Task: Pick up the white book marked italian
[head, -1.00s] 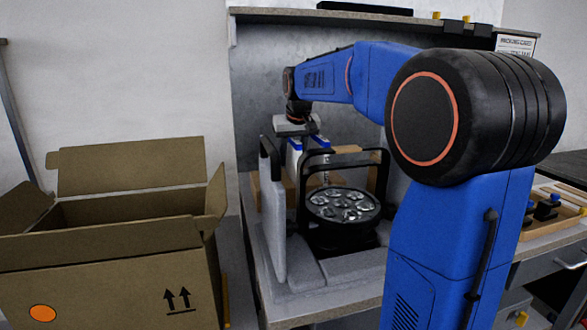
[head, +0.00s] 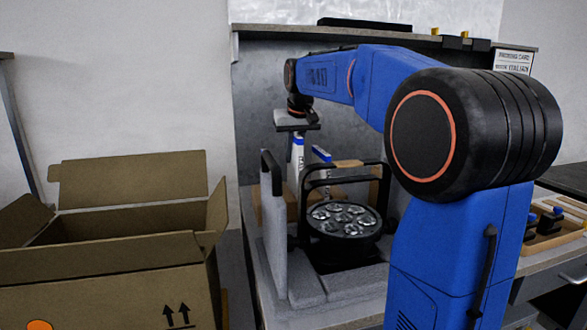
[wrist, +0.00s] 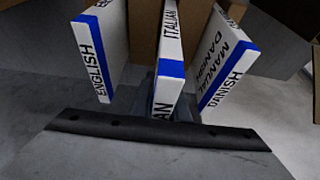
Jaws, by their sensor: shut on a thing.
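The white italian book (wrist: 169,40) with a blue band is in the middle of the wrist view. My gripper (head: 298,132) is shut on it from above at the back of the bench. In the head view the held book (head: 297,151) hangs below the gripper, and its blue band sits higher than that of a neighbouring book. In the wrist view an ENGLISH book (wrist: 98,45) stands to its left and a MANUAL DANISH book (wrist: 224,62) to its right, both apart from it. The lower end of the held book is hidden in the head view.
A black par can (head: 343,218) in a grey foam piece stands in front of the books, with black handles around it. An open cardboard box (head: 110,275) is at left. A card (head: 514,61) hangs under the shelf (head: 270,32). A wooden tray (head: 550,235) lies at right.

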